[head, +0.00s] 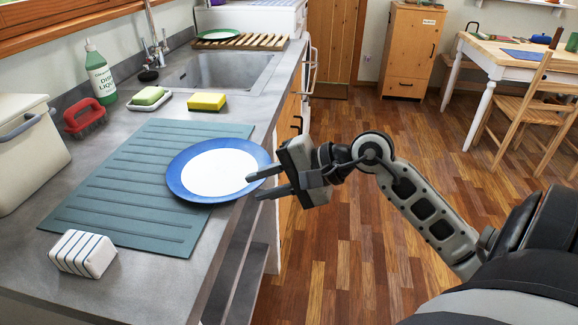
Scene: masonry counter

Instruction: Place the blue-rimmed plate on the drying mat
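The blue-rimmed plate (218,172) has a white middle and lies about flat, face up. It covers the right part of the grey-green ribbed drying mat (130,190), and its right side reaches past the mat's edge toward the counter's front edge. I cannot tell whether it rests fully on the mat. My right gripper (253,187) is at the plate's right rim, its fingers apart and pointing left. The upper finger overlaps the rim in the picture; the lower fingertip is just outside it. I cannot tell whether they touch the plate. My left gripper is not in view.
A striped white block (84,254) stands at the mat's near corner. A yellow sponge (207,102), a soap dish (150,100), a red brush (85,118), a green bottle (99,72) and a bin (28,150) stand around it. A sink (215,70) lies behind. The mat's left part is bare.

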